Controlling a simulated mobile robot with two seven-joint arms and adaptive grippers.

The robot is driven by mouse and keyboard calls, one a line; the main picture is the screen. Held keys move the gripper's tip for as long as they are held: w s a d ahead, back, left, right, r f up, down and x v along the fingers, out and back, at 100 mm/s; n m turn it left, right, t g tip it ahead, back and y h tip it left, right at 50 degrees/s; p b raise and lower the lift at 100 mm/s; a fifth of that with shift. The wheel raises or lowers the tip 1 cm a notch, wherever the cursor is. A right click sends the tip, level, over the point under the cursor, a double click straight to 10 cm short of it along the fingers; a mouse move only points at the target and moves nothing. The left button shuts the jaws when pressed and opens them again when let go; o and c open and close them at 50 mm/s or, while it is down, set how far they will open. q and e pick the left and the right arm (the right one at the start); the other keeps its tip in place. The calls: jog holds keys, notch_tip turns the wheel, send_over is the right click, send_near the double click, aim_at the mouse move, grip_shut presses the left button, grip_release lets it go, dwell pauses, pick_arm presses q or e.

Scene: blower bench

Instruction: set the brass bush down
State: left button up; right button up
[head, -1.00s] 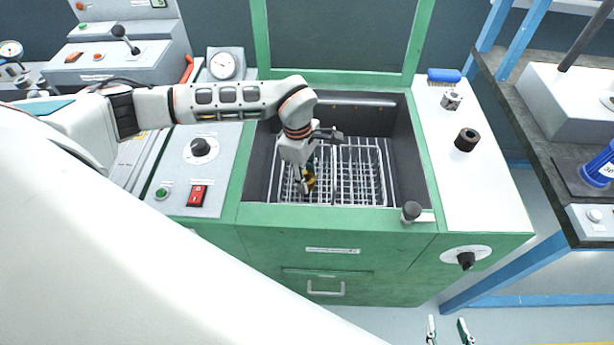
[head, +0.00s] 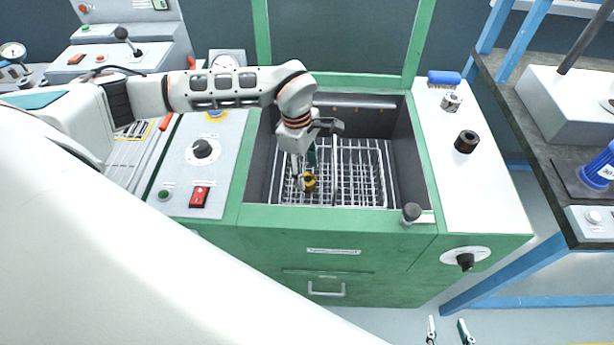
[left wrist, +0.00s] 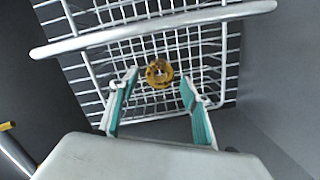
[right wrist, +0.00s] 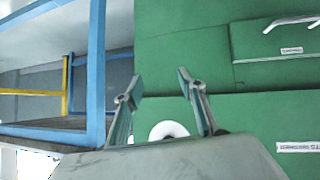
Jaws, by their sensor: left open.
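The brass bush (head: 310,183) is a small gold ring in the left half of the wire basket (head: 345,160), inside the dark tank. In the left wrist view the bush (left wrist: 159,74) sits on the basket's wires with its hole facing the camera. My left gripper (left wrist: 160,80) is open above it, its two teal-padded fingers apart on either side of the bush in the picture, neither touching it. My right gripper (right wrist: 160,76) is open and empty, in front of the green cabinet. Its fingertips show at the bottom of the head view (head: 448,328).
A basket rail (left wrist: 155,28) crosses the left wrist view. On the white right-hand top stand a dark bush (head: 466,141), a metal part (head: 451,102) and a blue brush (head: 444,77).

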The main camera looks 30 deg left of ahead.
pick_arm(q)
notch_tip(320, 180, up, 8)
jog(key=a, duration=0.1)
jog(key=shift+r+p, duration=0.25)
jog(key=shift+p, duration=0.05)
dwell(0.3)
